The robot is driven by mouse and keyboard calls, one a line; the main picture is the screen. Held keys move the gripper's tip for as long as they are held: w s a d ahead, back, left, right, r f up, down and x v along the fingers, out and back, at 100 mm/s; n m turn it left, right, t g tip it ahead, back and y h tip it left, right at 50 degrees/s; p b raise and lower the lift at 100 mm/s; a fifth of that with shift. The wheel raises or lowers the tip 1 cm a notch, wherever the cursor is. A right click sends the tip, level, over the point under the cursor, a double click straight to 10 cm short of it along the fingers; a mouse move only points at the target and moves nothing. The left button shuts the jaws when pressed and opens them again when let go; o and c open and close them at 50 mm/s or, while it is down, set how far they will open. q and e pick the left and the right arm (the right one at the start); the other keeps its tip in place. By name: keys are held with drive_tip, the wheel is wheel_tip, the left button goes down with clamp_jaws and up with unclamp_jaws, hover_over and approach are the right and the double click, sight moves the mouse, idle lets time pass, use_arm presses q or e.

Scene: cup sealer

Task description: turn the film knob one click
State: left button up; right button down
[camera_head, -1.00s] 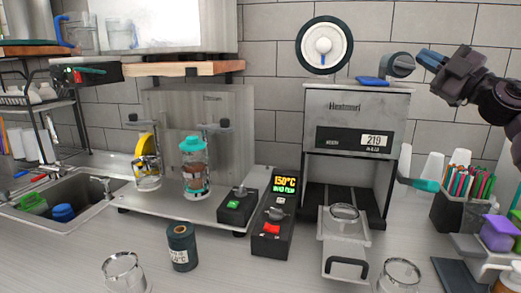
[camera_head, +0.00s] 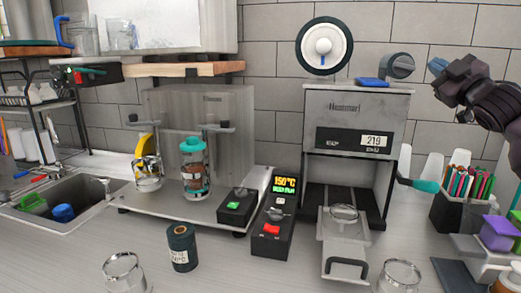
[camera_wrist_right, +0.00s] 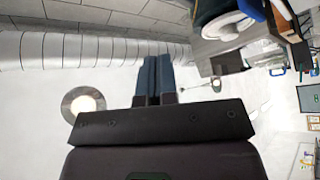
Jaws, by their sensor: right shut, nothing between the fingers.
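The cup sealer (camera_head: 355,105) stands at the back of the counter, its display reading 219. A white film reel (camera_head: 342,47) with a black rim is at its upper left. A dark round knob (camera_head: 403,66) sits at its upper right; I take this as the film knob. My right gripper (camera_head: 436,67) is to the right of the knob, apart from it. My left gripper is not in view.
A blue block (camera_head: 372,82) lies on top of the sealer. The wall space around the gripper looks clear.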

sight(397, 66)
drive_tip(key=w+d+f+n+g+h+p, duration=0.1)
drive_tip(key=w+d+f+n+p, duration=0.1)
drive_tip(key=w, duration=0.5)
drive_tip(key=shift+w+d+p, duration=0.2)
drive_tip(key=shift+p, duration=0.25)
idle(0.4)
drive_tip(key=shift+f, duration=0.1)
drive_tip(key=shift+a, duration=0.1)
idle(0.8)
